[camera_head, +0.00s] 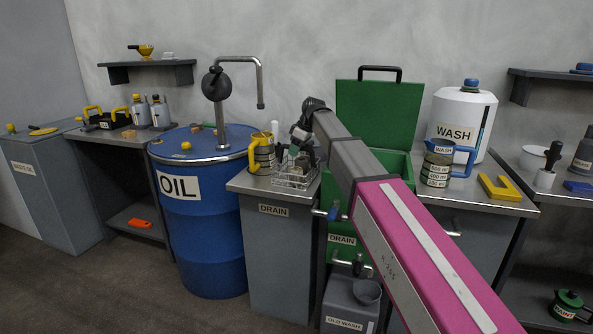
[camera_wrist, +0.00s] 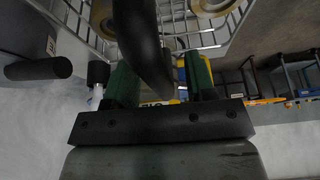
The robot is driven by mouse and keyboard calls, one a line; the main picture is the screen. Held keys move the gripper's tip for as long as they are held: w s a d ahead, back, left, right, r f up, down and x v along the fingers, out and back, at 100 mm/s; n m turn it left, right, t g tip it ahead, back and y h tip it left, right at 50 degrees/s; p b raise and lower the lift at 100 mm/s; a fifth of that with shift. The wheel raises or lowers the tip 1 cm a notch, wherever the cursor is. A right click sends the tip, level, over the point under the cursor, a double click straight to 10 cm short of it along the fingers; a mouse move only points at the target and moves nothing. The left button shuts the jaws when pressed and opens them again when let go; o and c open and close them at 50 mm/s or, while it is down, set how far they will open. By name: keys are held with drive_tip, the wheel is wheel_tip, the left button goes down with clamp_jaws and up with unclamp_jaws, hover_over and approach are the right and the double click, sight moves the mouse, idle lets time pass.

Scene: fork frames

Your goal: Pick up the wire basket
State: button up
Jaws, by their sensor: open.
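The wire basket (camera_head: 296,182) is a small silver wire-mesh basket with several parts in it. It stands on the grey counter marked DRAIN, between the blue OIL drum and the green box. My gripper (camera_head: 305,132) is just above the basket in the head view. In the wrist view the basket's wires (camera_wrist: 208,42) fill the top. My gripper (camera_wrist: 160,72) is open there, its two green fingers apart. A thick black curved bar (camera_wrist: 146,42), seemingly the basket's handle, runs down between the fingers. I cannot tell whether either finger touches it. My arm hides part of the basket's right side.
A yellow-handled jug (camera_head: 262,155) stands close left of the basket. The green box (camera_head: 376,115) with its raised lid is close on the right. The blue drum (camera_head: 200,215) with a pump pipe stands further left. A WASH bottle (camera_head: 462,118) and measuring jug (camera_head: 436,170) stand right.

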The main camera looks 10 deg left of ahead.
drive_tip(key=shift+f, duration=0.1)
idle(0.3)
clamp_jaws()
